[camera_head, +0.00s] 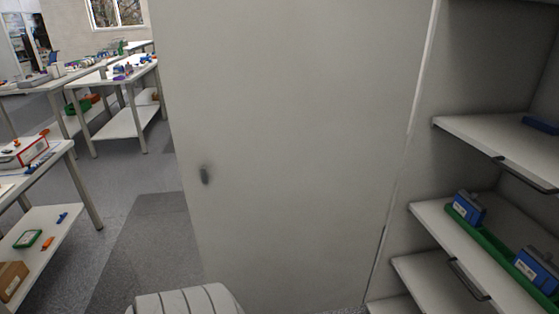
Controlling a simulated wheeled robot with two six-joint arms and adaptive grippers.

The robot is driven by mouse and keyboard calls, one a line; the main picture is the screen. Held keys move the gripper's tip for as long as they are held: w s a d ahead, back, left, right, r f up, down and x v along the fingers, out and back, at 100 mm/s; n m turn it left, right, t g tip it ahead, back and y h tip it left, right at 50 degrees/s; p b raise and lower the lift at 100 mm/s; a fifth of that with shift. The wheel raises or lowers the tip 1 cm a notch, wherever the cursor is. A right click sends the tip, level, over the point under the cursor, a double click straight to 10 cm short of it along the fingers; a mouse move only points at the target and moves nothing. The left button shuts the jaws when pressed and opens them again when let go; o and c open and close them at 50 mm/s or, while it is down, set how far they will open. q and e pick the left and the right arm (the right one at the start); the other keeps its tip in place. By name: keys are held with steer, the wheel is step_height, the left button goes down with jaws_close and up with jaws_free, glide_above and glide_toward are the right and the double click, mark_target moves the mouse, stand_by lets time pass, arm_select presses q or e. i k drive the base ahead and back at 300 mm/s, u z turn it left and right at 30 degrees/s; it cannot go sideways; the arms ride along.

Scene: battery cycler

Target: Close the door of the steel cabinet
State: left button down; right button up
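The steel cabinet's door (290,140) is a large pale grey panel that fills the middle of the head view. It stands open, its right edge by the cabinet's front edge. A small dark handle or lock (205,175) shows near its left edge. The cabinet's open interior with several shelves (480,137) is at the right. Neither of my grippers is in view. A white ribbed part at the bottom, left of the middle, looks like one of my arm links, in front of the door's lower left.
A green tray (492,247) with blue devices (468,208) lies on a cabinet shelf. Worktables (110,82) with small items stand at the left and back left. A nearer table (42,150) has a lower shelf with a cardboard box (10,278). Grey floor (150,215) is clear between.

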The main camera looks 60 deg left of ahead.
mark_target(296, 114)
steer(key=k, duration=1.15)
steer(key=u, duration=2.7)
steer(key=i, duration=3.9)
steer(key=z, duration=3.6)
steer(key=k, duration=0.2)
steer(key=z, duration=0.2)
